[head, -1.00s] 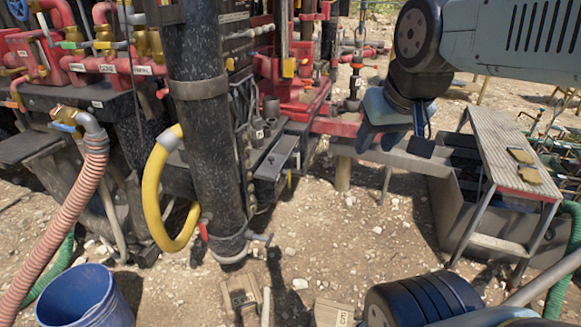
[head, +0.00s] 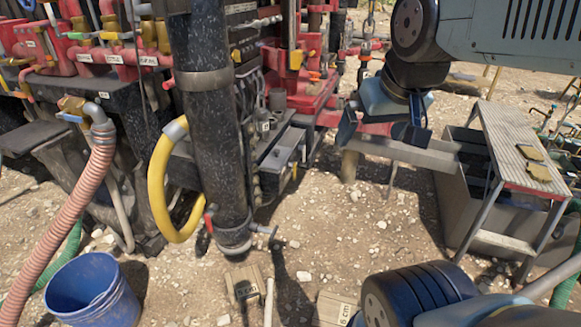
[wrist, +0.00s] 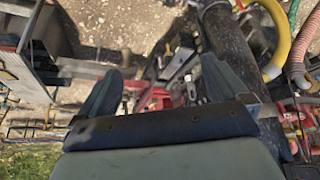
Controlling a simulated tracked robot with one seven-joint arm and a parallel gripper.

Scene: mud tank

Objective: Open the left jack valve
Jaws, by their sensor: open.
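My gripper (head: 379,131) hangs at the right of the head view, above the ground beside the rig. Its two fingers are apart with nothing between them; they also show in the wrist view (wrist: 161,75). The rig's black column (head: 208,120) stands left of the gripper, with a red-handled valve (head: 209,217) and a small metal tap handle (head: 264,229) near its foot. A row of small labelled parts (head: 264,128) sits on the rig's side, between column and gripper. I cannot tell which part is the left jack valve. The gripper touches none of these.
A yellow hose (head: 157,185) loops beside the column. A pink ribbed hose (head: 75,208) and a blue bucket (head: 92,292) are at left. A metal step (head: 515,145) and grey tank (head: 455,215) stand at right. Gravel between rig and tank is mostly clear.

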